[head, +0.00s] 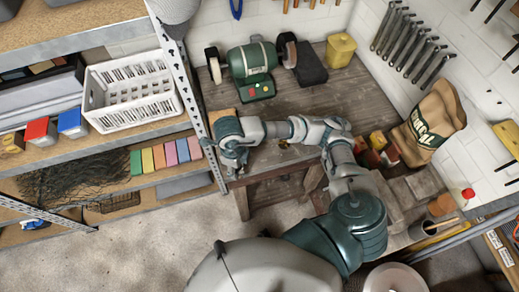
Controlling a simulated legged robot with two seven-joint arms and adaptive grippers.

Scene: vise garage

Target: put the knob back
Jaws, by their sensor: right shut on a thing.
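My right arm reaches up from the bottom right and bends left over the wooden workbench (349,98). My right gripper (233,168) is at the bench's front left corner, close to the shelf post. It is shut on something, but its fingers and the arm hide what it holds. I cannot make out the knob for certain. A small yellow thing (284,143) lies on the bench to the right of the gripper, just below my forearm. It is too small to tell what it is. My left gripper is not in view.
A green bench grinder (252,61) stands at the bench's back, with a yellow can (341,50) to its right. A brown sack (432,122) and small boxes (377,141) are at the right. Shelves with a white basket (131,91) stand at the left.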

